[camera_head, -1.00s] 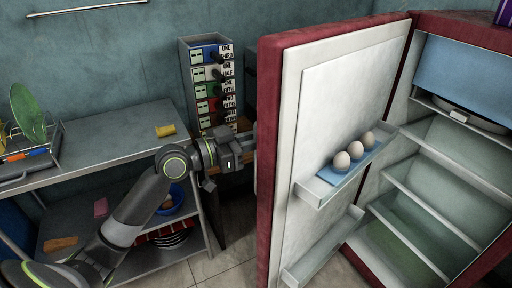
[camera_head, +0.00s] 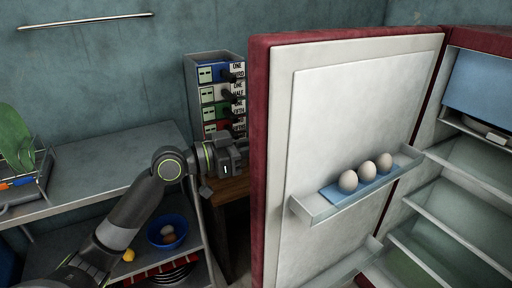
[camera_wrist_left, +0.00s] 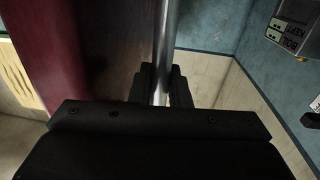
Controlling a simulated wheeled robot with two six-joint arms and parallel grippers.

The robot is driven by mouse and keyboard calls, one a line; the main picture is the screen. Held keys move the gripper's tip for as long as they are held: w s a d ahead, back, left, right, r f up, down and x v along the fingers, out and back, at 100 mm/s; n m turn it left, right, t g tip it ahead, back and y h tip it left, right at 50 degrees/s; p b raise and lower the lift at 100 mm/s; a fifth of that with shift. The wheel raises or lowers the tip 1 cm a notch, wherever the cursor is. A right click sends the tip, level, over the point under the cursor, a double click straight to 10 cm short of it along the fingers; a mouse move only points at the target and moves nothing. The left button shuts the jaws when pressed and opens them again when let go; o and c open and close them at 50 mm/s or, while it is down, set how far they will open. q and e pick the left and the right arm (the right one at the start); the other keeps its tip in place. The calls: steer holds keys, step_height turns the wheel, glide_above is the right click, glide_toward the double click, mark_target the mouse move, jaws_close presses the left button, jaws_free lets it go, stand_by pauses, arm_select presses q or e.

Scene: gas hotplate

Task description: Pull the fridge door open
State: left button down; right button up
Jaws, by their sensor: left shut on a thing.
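The red fridge door (camera_head: 340,150) stands wide open, its white inner side facing me. Its shelf (camera_head: 322,208) holds three eggs (camera_head: 366,174). My left gripper (camera_head: 243,152) is at the door's outer side, by its left edge; the door hides its fingertips in the head view. In the left wrist view the gripper (camera_wrist_left: 162,88) is shut around the fridge's metal handle bar (camera_wrist_left: 165,40), beside the dark red door face (camera_wrist_left: 85,50). My right gripper is not in view.
The open fridge interior (camera_head: 465,200) with shelves is at the right. A metal side table (camera_head: 110,170) stands at the left, with a blue bowl (camera_head: 166,232) on its lower shelf. A labelled drawer tower (camera_head: 212,95) stands behind my left gripper.

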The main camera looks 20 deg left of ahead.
arm_select(q)
steer(key=shift+a+f, duration=0.1)
stand_by(0.3)
steer(key=c, duration=1.4)
jaws_free()
steer(key=shift+c, duration=0.2)
